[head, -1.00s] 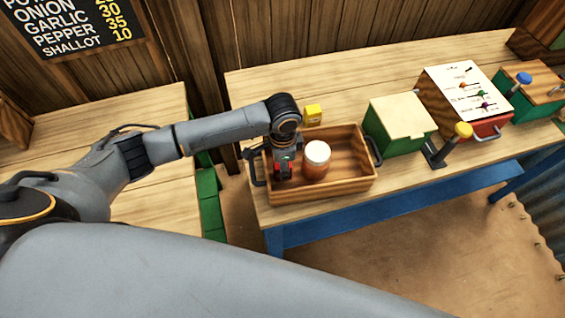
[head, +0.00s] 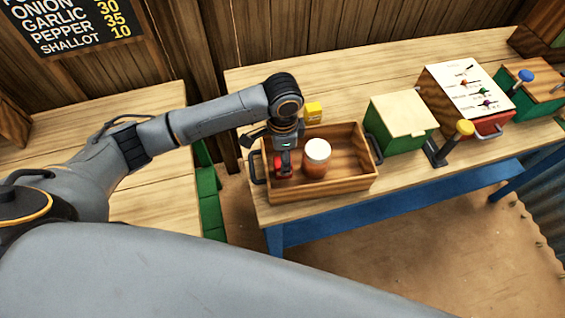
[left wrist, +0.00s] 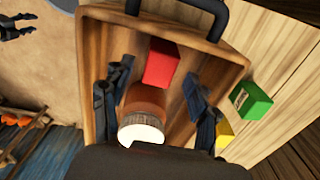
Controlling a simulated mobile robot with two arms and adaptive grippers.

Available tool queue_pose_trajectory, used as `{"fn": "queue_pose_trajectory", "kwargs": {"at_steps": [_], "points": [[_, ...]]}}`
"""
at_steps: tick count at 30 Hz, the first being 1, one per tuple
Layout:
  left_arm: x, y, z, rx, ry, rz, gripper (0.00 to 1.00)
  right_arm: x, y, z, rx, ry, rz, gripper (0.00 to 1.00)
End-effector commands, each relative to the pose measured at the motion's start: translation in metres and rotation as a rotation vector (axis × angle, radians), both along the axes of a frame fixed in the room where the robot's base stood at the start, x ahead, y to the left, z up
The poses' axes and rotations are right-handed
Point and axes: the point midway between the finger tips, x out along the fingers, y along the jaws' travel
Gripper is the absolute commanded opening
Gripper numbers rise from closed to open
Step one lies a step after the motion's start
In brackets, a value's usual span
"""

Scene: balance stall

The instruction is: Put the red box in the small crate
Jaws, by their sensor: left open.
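The red box (head: 279,169) lies inside the small wooden crate (head: 330,191), at its left end. In the left wrist view the red box (left wrist: 161,62) lies on the crate floor near the black handle end, next to a white-lidded jar (left wrist: 146,105). My left gripper (head: 268,155) is over the crate's left end. Its fingers (left wrist: 154,102) are spread wide, apart from the red box, with nothing held. In the head view a finger covers part of the red box.
The jar (head: 317,158) stands in the crate beside the gripper. A yellow box (head: 313,113) is behind the crate, with a green box (left wrist: 251,101) near it. A larger green box (head: 400,125) and a yellow-knobbed lever (head: 464,129) stand to the right.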

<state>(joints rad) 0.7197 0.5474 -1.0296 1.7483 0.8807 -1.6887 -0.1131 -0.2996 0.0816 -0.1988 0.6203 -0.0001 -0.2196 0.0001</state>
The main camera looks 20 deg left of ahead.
Motion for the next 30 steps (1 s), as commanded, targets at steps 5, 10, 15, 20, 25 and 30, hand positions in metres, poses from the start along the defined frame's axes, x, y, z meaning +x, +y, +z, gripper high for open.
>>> {"fn": "queue_pose_trajectory", "kwargs": {"at_steps": [5,10,15,20,25,30], "points": [[0.001,0.0,0.038,-0.001,-0.005,-0.002,0.6,0.0,0.0,-0.01,0.0,0.0,0.0,0.4],[0.001,0.0,0.065,-0.001,-0.003,0.0,0.6,0.0,0.0,-0.014,0.0,0.0,0.0,0.4],[0.0,0.0,0.077,0.0,-0.001,-0.001,0.6,0.0,0.0,-0.016,0.0,0.0,0.0,0.4],[0.0,0.0,0.079,0.0,0.001,-0.001,0.6,0.0,0.001,-0.015,0.001,0.0,0.001,0.4],[0.0,0.0,0.079,0.001,0.0,-0.001,0.6,0.0,0.002,-0.015,0.002,0.0,0.001,0.4],[0.0,0.0,0.079,0.001,0.0,0.0,0.6,0.0,0.003,-0.015,0.003,0.001,0.0,0.4]]}}
